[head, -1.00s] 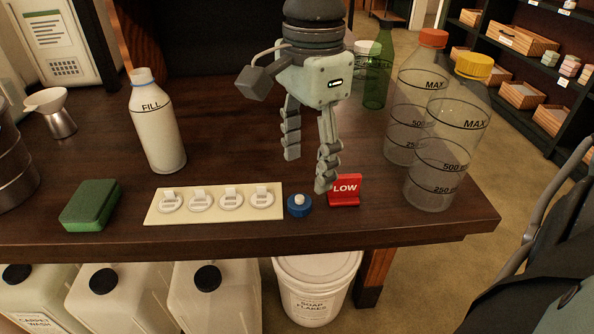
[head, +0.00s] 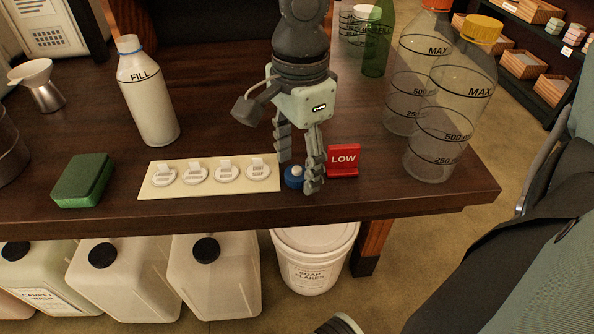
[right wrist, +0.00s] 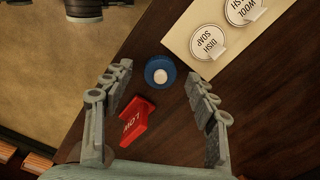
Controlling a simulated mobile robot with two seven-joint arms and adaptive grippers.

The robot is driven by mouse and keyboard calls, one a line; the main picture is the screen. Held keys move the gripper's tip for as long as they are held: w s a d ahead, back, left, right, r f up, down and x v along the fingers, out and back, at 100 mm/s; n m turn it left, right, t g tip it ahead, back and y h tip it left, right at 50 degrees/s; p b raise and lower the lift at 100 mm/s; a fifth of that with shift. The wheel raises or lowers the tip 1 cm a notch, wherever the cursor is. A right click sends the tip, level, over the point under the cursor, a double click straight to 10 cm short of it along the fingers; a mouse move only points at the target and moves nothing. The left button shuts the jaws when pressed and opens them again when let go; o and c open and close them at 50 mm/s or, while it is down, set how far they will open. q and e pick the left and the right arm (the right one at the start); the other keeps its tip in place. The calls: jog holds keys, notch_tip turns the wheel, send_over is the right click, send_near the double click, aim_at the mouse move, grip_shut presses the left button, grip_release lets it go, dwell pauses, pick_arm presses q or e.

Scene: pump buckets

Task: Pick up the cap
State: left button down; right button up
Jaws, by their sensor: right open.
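The cap (head: 293,178) is small and blue with a white knob on top. It sits on the table beside the right end of the cream label board. In the right wrist view the cap (right wrist: 160,72) lies ahead, between the lines of the two fingers. My right gripper (head: 299,177) is open and points down at the cap, one finger partly in front of it. In the right wrist view my right gripper (right wrist: 160,85) has its fingers wide apart with nothing held. Whether it touches the cap I cannot tell. My left gripper is out of view.
A red LOW sign (head: 343,160) stands just right of the gripper. The cream board (head: 210,187) holds several round tags. A white FILL bottle (head: 148,95), a green sponge (head: 83,181) and clear MAX bottles (head: 445,125) stand farther off. The table's front edge is near.

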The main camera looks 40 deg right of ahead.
jog(key=c, duration=0.8)
jog(key=shift+r, duration=0.1)
